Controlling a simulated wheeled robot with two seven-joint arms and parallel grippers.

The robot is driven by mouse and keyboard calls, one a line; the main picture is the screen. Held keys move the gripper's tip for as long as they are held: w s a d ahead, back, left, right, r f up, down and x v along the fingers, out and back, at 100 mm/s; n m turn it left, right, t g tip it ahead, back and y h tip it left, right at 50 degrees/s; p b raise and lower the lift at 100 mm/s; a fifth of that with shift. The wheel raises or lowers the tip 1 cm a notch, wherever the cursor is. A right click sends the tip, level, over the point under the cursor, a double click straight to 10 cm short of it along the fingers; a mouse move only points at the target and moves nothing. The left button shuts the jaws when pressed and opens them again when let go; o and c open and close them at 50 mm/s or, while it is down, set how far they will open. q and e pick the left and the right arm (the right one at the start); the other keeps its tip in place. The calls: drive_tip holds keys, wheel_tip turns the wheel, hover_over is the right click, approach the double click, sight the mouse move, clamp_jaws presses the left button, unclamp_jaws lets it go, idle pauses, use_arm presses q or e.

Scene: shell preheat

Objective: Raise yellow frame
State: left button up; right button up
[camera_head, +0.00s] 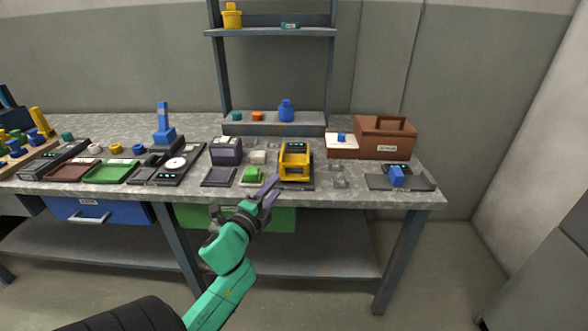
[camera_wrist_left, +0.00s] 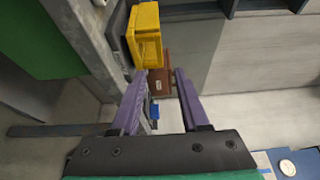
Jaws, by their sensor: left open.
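The yellow frame (camera_head: 296,160) stands on a dark base on the workbench, right of the middle in the head view. It also shows at the top of the left wrist view (camera_wrist_left: 146,36). My left gripper (camera_head: 270,189) has purple fingers and is at the bench's front edge, in front of and a little left of the yellow frame. In the left wrist view the gripper (camera_wrist_left: 155,78) is open, with nothing between its fingers. The yellow frame is beyond the fingertips, apart from them. My right gripper is in neither view.
Clear pieces (camera_head: 339,176) and a brown case (camera_head: 385,138) are to the right. A shelf rack (camera_head: 270,32) rises behind. A green drawer (camera_head: 190,216) is below the bench top.

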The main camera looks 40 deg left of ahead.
sight(293, 166)
use_arm(q)
drive_tip(key=x, duration=1.3)
drive_tip(key=shift+c, duration=0.3)
clamp_jaws()
idle(0.5)
